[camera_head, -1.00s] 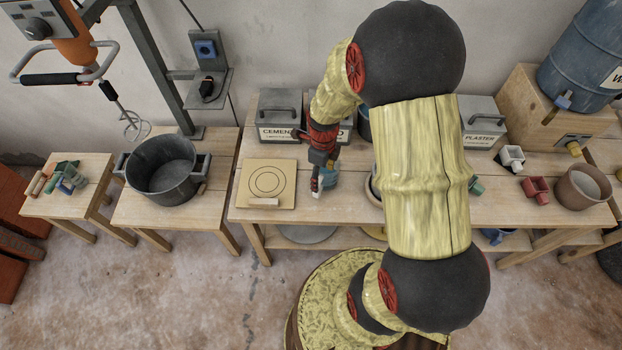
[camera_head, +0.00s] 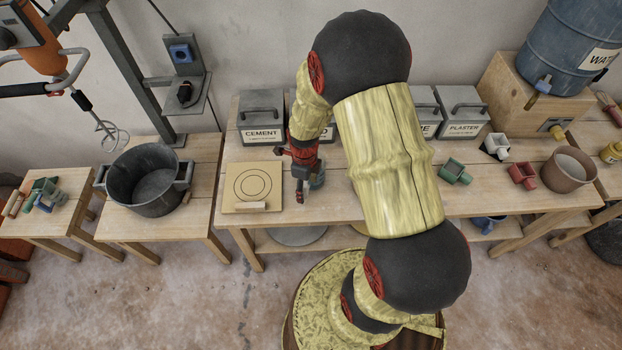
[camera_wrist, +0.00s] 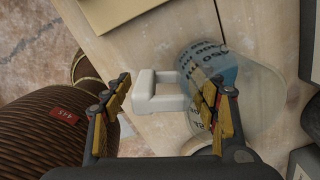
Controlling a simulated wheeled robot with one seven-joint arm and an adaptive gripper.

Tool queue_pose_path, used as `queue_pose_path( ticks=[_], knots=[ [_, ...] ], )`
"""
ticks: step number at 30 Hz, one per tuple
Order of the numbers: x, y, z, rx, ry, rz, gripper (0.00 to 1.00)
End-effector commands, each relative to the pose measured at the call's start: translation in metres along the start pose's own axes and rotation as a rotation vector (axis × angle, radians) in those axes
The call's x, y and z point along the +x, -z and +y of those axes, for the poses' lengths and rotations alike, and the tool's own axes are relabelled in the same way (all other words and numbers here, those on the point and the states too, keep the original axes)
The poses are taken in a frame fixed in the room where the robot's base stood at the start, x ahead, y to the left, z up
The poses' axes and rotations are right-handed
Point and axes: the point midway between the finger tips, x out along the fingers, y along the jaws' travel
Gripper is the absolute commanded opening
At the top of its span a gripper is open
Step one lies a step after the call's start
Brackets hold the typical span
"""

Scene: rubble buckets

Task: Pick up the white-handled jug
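The white-handled jug is a clear vessel with a blue label (camera_wrist: 215,66), standing on the wooden bench. Its white handle (camera_wrist: 155,92) points left in the wrist view. My gripper (camera_wrist: 167,100) is open, with one finger on each side of the handle in that view. The right finger overlaps the jug body in the picture; I cannot tell whether it touches. In the head view my gripper (camera_head: 301,192) hangs just left of the jug (camera_head: 318,181), which is partly hidden behind it.
A board with circles (camera_head: 235,189) lies left of the gripper. A dark bucket (camera_head: 148,181) stands on a lower table further left. Cement (camera_head: 262,120) and plaster (camera_head: 463,112) bins stand at the back. Small green (camera_head: 455,172) and red (camera_head: 522,175) scoops lie right.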

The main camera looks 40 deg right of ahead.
Motion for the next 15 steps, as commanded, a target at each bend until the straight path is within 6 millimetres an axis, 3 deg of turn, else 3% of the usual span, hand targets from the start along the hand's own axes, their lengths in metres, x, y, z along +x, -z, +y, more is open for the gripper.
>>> queue_pose_path(
  ticks=[15],
  knots=[
    [0.0000,0.0002,0.0002,0.000,0.000,0.000,0.28]
  ],
)
